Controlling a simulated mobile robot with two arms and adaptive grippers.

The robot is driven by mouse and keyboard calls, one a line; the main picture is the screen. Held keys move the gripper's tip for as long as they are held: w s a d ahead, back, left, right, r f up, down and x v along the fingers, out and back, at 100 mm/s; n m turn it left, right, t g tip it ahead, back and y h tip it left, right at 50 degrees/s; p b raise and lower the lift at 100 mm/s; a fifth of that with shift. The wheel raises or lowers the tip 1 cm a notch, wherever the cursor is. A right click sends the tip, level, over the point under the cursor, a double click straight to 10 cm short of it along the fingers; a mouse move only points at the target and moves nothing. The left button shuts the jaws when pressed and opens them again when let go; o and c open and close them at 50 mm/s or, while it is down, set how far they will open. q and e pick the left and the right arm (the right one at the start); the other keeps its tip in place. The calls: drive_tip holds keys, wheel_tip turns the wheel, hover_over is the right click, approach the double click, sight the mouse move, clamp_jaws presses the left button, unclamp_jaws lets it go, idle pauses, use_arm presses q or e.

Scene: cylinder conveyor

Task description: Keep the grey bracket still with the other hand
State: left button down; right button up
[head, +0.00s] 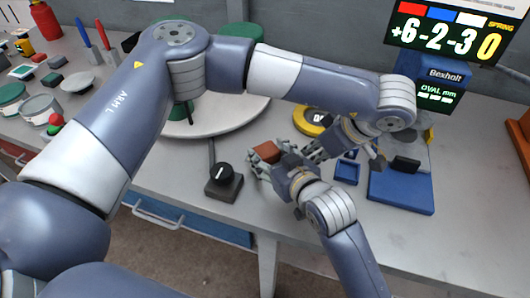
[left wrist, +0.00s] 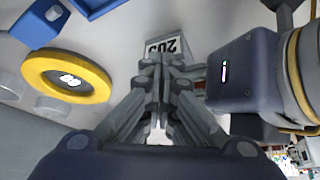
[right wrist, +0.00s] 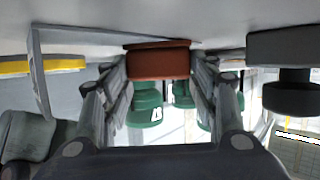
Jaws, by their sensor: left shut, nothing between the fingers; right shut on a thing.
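My right gripper (head: 266,168) is shut on a reddish-brown block (head: 266,151), which also shows between its fingertips in the right wrist view (right wrist: 158,63). My left gripper (head: 316,151) is shut and empty, just right of the right gripper. In the left wrist view its closed fingers (left wrist: 160,65) reach toward a light grey piece with a dark number label (left wrist: 168,46). This may be the grey bracket; the fingers hide part of it and I cannot tell if they touch it. A thin grey plate (right wrist: 40,75) stands left of the block in the right wrist view.
A black knob box (head: 223,184) stands left of my grippers. A yellow ring disc (head: 308,119) lies behind them. A small blue tray (head: 346,172) and a blue stand (head: 402,194) are to the right. A round pale platform (head: 215,123) is behind, partly hidden by my left arm.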

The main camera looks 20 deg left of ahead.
drive_tip(key=shift+d+f, duration=0.1)
drive_tip(key=shift+f, duration=0.25)
use_arm(q)
drive_tip(key=shift+d, duration=0.1)
use_arm(e)
drive_tip(key=shift+a, duration=2.25)
use_arm(q)
drive_tip(key=shift+a, duration=0.2)
use_arm(e)
drive_tip(key=shift+d, duration=2.35)
use_arm(q)
drive_tip(key=shift+d, duration=0.1)
use_arm(e)
drive_tip(key=shift+a+r, duration=0.1)
drive_tip(key=shift+r, duration=0.75)
drive_tip(key=shift+r, duration=0.1)
